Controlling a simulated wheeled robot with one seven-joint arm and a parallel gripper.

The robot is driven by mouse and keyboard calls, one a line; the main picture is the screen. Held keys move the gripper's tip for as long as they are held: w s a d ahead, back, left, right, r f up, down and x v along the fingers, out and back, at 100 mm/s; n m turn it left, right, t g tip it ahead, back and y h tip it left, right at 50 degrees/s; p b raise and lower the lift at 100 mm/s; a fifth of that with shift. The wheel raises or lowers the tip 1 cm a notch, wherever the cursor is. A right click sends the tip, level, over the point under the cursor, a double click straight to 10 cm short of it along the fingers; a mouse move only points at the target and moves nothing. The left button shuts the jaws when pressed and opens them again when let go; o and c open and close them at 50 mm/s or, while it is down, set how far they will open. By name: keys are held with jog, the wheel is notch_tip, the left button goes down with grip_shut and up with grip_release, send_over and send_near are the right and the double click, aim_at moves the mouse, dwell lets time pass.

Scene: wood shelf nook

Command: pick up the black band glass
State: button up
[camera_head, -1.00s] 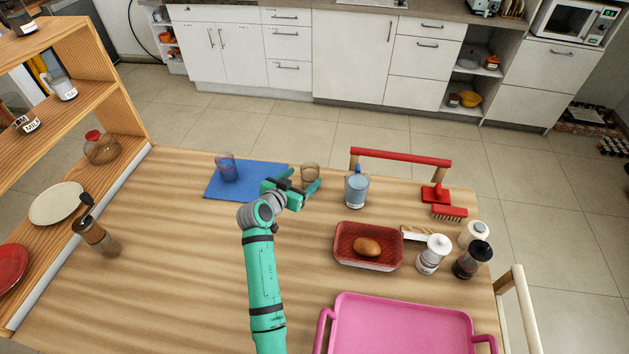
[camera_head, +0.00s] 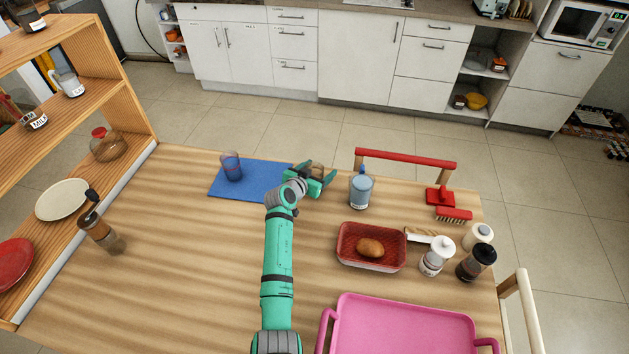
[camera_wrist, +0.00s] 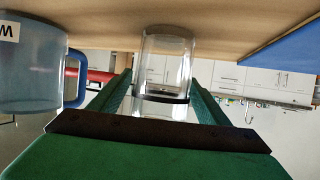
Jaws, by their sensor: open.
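The black band glass (camera_wrist: 167,60) is clear, with a dark band around it. In the wrist view, which looks upside down, it stands on the table between my gripper's fingers. In the head view the glass (camera_head: 318,167) is mostly hidden by my gripper (camera_head: 322,172), just right of the blue mat. My gripper is open, with its green fingers (camera_wrist: 160,92) on either side of the glass. A gap shows at the right finger; whether the left finger touches the glass I cannot tell.
A blue-handled jug (camera_head: 361,188) stands close right of my gripper and shows large in the wrist view (camera_wrist: 30,70). A bluish glass (camera_head: 232,168) stands on the blue mat (camera_head: 262,182). A red basket (camera_head: 350,255) holds a brown roll. The table's left middle is clear.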

jog(key=shift+c, duration=0.7)
jog(key=c, duration=1.1)
jog(key=shift+r, duration=0.1)
